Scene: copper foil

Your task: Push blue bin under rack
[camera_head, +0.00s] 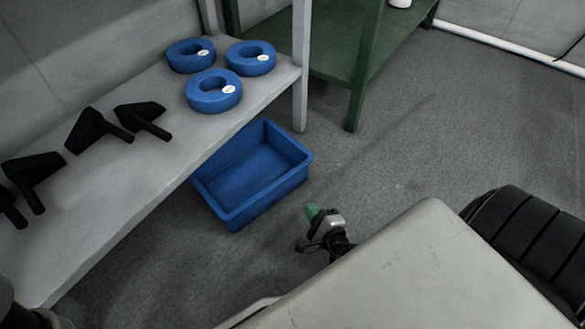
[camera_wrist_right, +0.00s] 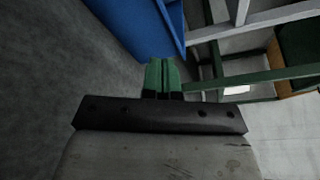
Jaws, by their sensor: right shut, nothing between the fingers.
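The blue bin (camera_head: 258,205) is an open, empty box on the floor in the head view. Its far left part lies under the shelf of the grey rack (camera_head: 150,155), and its near right part sticks out past the shelf edge. My right gripper (camera_head: 313,212) has green fingertips, is shut and empty, and is just to the right of the bin, apart from it in the picture. In the right wrist view the shut green fingers (camera_wrist_right: 162,75) point toward the blue bin (camera_wrist_right: 140,22) above them. My left gripper is not in view.
Several blue rings (camera_head: 213,101) and several black tools (camera_head: 90,130) lie on the rack shelf. A rack post (camera_head: 301,65) stands behind the bin. A green table (camera_head: 345,50) is at the back. The grey floor (camera_head: 430,130) to the right is clear.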

